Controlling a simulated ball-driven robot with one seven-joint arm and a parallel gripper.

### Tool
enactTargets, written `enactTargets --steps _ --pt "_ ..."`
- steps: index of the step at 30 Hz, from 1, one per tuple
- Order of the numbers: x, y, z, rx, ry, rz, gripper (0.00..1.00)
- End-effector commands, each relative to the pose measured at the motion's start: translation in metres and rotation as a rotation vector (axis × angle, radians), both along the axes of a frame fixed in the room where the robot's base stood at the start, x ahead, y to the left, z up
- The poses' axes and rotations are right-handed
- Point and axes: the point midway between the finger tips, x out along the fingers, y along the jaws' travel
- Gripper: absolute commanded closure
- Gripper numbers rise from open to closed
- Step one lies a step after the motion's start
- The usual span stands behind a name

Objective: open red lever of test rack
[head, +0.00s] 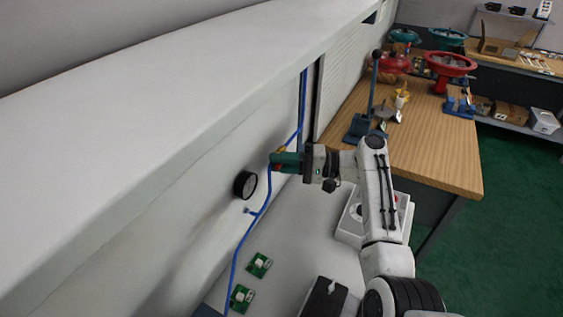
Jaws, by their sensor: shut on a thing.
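The test rack is the pale upright panel (205,205) with a blue line (237,250) running along it. My gripper (277,160) reaches in from the right, with teal fingers against the blue line at the panel. It is shut on the red lever (277,167), of which only a small red patch shows at the fingertips. The fingers hide the rest of the lever, so its angle cannot be told. A small yellow part (282,150) shows just above the fingers.
A black round gauge (245,184) sits on the panel left of my gripper. Two green circuit boards (259,265) lie on the white surface below. A wooden bench (440,160) with blue tools and red valve parts stands at right. A white overhang (170,90) spans above.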

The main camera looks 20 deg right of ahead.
Motion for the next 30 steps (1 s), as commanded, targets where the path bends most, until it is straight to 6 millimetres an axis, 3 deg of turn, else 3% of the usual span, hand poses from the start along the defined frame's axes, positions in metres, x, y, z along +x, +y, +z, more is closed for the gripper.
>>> enactTargets --steps 16,17,21,23,30 --pt "0.0007 -0.0014 0.0008 0.018 0.017 -0.005 1.00" --pt "0.0007 -0.0014 0.0008 0.018 0.017 -0.005 0.78" --pt "0.0006 -0.0010 0.0008 0.018 0.017 -0.004 0.64" --pt "0.0005 -0.0009 0.0008 0.018 0.017 -0.003 0.58" --pt "0.0000 -0.0012 0.0006 0.017 0.017 -0.002 0.58"
